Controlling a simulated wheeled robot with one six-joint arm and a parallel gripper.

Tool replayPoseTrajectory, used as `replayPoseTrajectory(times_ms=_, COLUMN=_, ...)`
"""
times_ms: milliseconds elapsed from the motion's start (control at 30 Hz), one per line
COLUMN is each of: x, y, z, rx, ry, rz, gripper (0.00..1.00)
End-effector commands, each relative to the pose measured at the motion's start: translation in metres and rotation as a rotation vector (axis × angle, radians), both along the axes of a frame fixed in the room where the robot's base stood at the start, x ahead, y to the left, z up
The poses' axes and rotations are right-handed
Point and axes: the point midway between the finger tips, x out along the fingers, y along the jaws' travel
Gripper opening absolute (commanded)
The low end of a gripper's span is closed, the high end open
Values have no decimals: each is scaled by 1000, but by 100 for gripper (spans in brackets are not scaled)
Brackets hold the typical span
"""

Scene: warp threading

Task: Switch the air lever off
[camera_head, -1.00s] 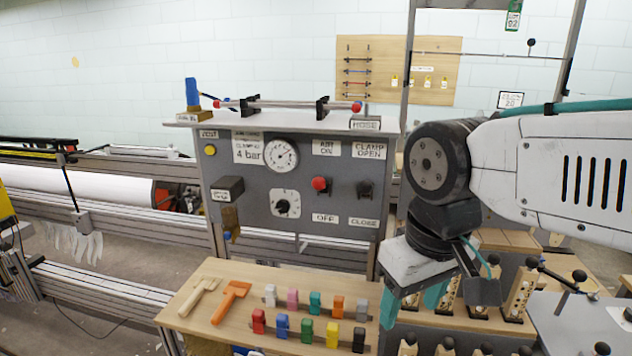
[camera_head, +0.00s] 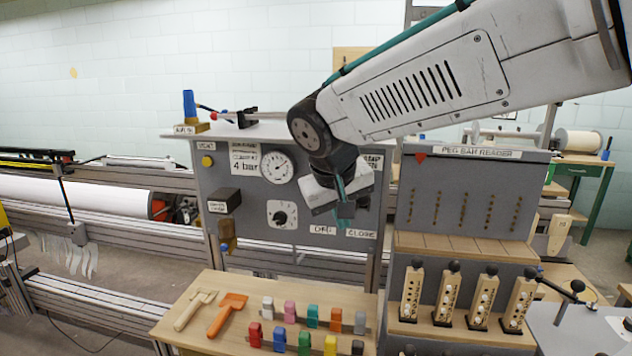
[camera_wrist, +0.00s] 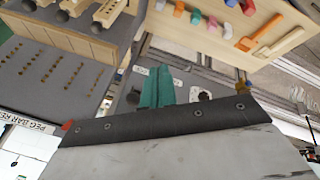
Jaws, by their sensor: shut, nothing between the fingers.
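The grey control panel (camera_head: 240,250) stands in the middle of the head view. My gripper (camera_head: 345,215) is in front of its right part, with teal fingers pointing down at the panel. The red-knobbed air lever is hidden behind my gripper; its position cannot be seen. The OFF label (camera_head: 322,230) shows just below my gripper, with the CLOSE label (camera_head: 361,234) to its right. In the wrist view the teal fingers (camera_wrist: 157,88) are together and empty. A dark knob (camera_wrist: 133,97) shows beside them on the panel. Contact with the lever cannot be told.
A pressure gauge (camera_head: 279,167) and a round dial (camera_head: 282,215) sit left of my gripper. A wooden tray (camera_head: 185,338) with colored clips and two wooden tools lies below. The peg bar reader (camera_head: 470,205) stands close on the right.

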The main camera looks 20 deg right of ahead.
Motion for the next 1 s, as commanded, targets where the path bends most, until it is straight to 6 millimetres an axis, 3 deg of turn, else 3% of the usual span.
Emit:
replayPoseTrajectory(times_ms=33, x=32, y=4, z=10, rx=-20, ry=-73, rz=-27, gripper=0)
replayPoseTrajectory(times_ms=100, x=68, y=7, z=26, rx=-27, ry=-190, rz=-73, gripper=0)
replayPoseTrajectory(times_ms=200, x=102, y=9, z=50, rx=-10, ry=-334, rz=-137, gripper=0)
replayPoseTrajectory(times_ms=267, x=112, y=8, z=63, rx=9, ry=-402, rz=-170, gripper=0)
replayPoseTrajectory(times_ms=333, x=118, y=9, z=72, rx=33, ry=-456, rz=-202, gripper=0)
replayPoseTrajectory(times_ms=767, x=119, y=9, z=72, rx=71, ry=-491, rz=-258, gripper=0)
replayPoseTrajectory(times_ms=1000, x=128, y=3, z=61, rx=70, ry=-488, rz=-260, gripper=0)
